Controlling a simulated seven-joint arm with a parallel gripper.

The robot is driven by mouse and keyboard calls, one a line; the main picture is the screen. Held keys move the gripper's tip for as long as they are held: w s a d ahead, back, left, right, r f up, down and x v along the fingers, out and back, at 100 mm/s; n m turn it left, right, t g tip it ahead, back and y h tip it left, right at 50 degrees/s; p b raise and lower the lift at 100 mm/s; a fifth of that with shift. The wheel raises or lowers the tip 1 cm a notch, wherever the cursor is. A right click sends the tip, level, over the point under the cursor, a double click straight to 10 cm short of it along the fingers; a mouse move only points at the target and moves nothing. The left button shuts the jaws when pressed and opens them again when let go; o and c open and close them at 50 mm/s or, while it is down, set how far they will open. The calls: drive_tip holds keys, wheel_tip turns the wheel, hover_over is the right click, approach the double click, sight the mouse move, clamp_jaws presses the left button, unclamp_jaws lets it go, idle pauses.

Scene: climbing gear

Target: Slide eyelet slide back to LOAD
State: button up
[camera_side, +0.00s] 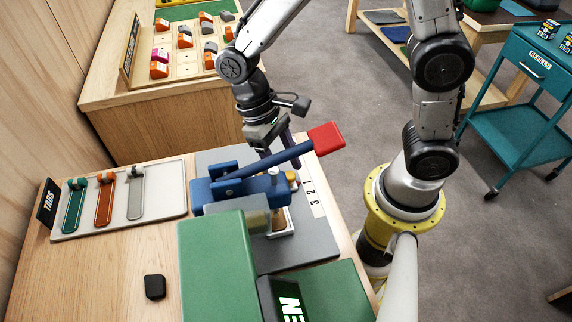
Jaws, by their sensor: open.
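A blue press (208,190) stands on a grey mat on the near bench, with a long blue lever ending in a red grip (326,137). Under its head is a small white-rimmed piece (288,229) with a brass-coloured part above it. I cannot tell for sure which part is the eyelet slide, and no LOAD mark is readable. A white strip (317,204) numbered 3, 2, 1 lies right of the press. My gripper (278,151) is open, pointing down just behind the lever; its fingertips are partly hidden, so contact cannot be told.
A pale tray (178,172) marked TABS holds green, orange and grey tabs at left. A green block (215,262) and a black piece (155,286) are in front. A shelf (150,90) of coloured clips is behind. A teal cart (530,140) stands at right.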

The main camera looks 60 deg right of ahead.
clamp_jaws()
idle(0.3)
idle(1.1)
